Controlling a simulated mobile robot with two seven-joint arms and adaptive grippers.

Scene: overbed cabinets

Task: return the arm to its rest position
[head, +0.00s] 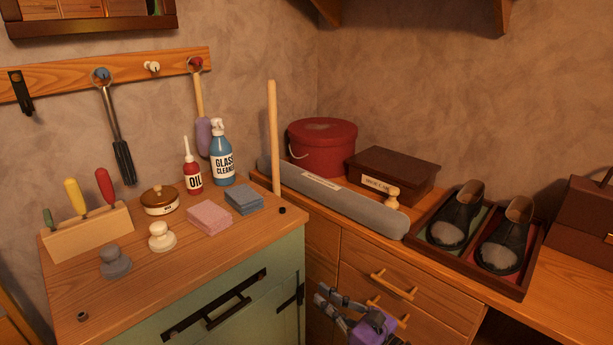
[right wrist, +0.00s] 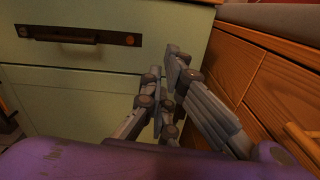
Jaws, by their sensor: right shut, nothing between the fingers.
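My right gripper (head: 332,302) shows at the bottom of the head view, grey-fingered with a purple body. It is low in front of the wooden drawers, just right of the green cabinet. In the right wrist view its fingers (right wrist: 168,88) are together, with nothing visible between them. They point toward the corner where the green cabinet (right wrist: 85,85) meets the wooden drawer unit (right wrist: 260,75). I cannot tell from the pictures whether they touch either front. My left gripper is in neither view.
The green cabinet's top (head: 190,270) holds a glass cleaner bottle (head: 222,158), an oil bottle (head: 193,177), and folded cloths. On the wooden counter stand a red round box (head: 322,145), a long grey bolster (head: 330,195), and a tray of shoes (head: 515,285). Drawer handles (head: 393,285) protrude near my right gripper.

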